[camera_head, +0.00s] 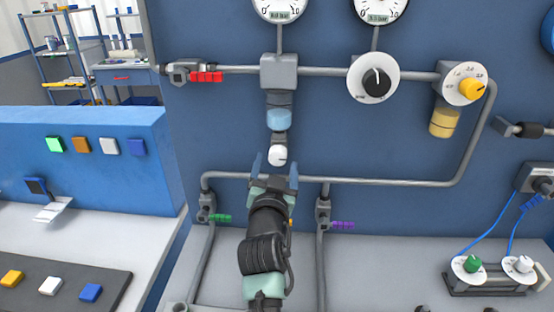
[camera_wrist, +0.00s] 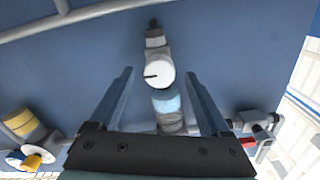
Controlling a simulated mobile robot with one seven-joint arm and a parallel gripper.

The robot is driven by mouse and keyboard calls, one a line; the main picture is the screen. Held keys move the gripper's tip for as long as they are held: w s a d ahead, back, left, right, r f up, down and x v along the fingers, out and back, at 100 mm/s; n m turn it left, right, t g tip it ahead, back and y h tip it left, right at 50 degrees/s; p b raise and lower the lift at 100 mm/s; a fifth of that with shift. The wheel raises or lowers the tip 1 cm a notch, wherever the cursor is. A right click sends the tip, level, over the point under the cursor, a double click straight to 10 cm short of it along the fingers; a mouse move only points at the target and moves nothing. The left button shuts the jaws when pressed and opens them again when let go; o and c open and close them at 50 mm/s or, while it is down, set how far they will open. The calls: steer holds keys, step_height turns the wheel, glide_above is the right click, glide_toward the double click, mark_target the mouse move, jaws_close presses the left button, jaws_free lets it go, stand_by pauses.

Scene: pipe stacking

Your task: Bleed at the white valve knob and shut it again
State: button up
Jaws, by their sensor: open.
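The white valve knob (camera_head: 278,155) sits at the bottom of a filter unit with a light-blue bowl (camera_head: 278,119), under a grey pipe block. In the wrist view the white knob (camera_wrist: 159,73) shows a dark pointer line on its face, and the light-blue bowl (camera_wrist: 166,101) is beside it. My gripper (camera_head: 275,168) is open, just below the knob in the head view. In the wrist view my gripper (camera_wrist: 159,82) has one blue finger on each side of the knob, with clear gaps. Neither finger appears to touch it.
A red-handled valve (camera_head: 206,76), a black dial (camera_head: 376,82) and a yellow knob (camera_head: 471,88) sit along the upper pipe. A lower pipe (camera_head: 390,182) runs close to my gripper. Green (camera_head: 220,218) and purple (camera_head: 342,225) valve handles are below it.

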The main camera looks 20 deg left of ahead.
steer(key=shift+x, duration=1.2)
jaws_close()
